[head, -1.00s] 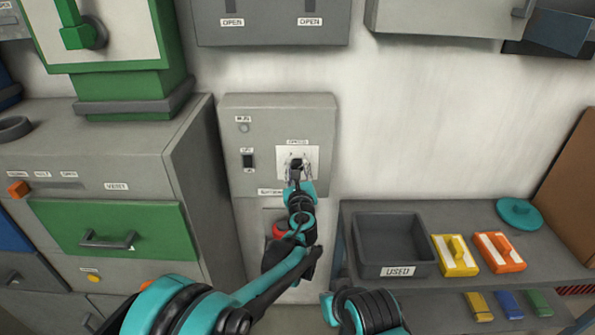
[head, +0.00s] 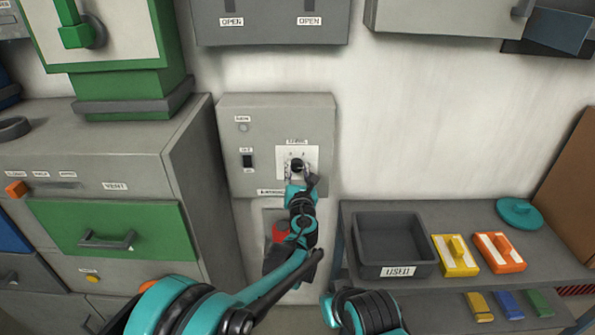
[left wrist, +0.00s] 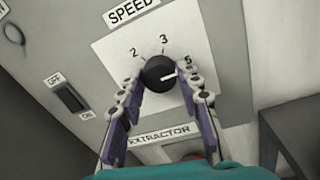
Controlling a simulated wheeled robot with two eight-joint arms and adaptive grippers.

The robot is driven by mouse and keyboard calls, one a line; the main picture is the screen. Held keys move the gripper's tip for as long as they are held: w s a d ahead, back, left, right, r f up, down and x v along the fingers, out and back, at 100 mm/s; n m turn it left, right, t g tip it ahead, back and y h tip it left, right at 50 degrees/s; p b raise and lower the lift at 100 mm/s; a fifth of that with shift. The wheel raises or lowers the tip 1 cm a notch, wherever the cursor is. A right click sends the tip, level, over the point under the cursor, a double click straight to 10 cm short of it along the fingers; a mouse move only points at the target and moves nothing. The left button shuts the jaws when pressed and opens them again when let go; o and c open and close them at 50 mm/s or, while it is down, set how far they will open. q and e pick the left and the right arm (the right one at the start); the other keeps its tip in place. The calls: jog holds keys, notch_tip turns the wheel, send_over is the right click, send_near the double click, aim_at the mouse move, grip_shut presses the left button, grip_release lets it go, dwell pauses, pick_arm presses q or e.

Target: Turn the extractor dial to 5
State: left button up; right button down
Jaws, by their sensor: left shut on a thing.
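The extractor dial (head: 297,165) is a round black knob on a white plate (head: 311,156) on the front of the grey extractor box (head: 274,128). In the left wrist view the dial (left wrist: 158,73) sits under the SPEED label, with 2, 3 and 5 visible around it. Its white mark points right, roughly toward the 5; exact alignment is hard to tell. My left gripper (head: 301,178) is shut on the dial, with one finger on each side of it, as the left wrist view shows (left wrist: 160,90). The lower part of the scale is hidden.
An OFF/ON switch (head: 247,161) is left of the dial. A grey cabinet with a green drawer (head: 115,227) stands at left. A shelf at right holds a USED bin (head: 393,238), a yellow block (head: 455,254) and an orange block (head: 499,252).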

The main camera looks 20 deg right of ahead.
dwell(0.3)
pick_arm(q)
jog(key=o, duration=1.2)
jog(key=shift+c, duration=0.2)
jog(key=v, duration=1.2)
jog(key=shift+f, duration=0.1)
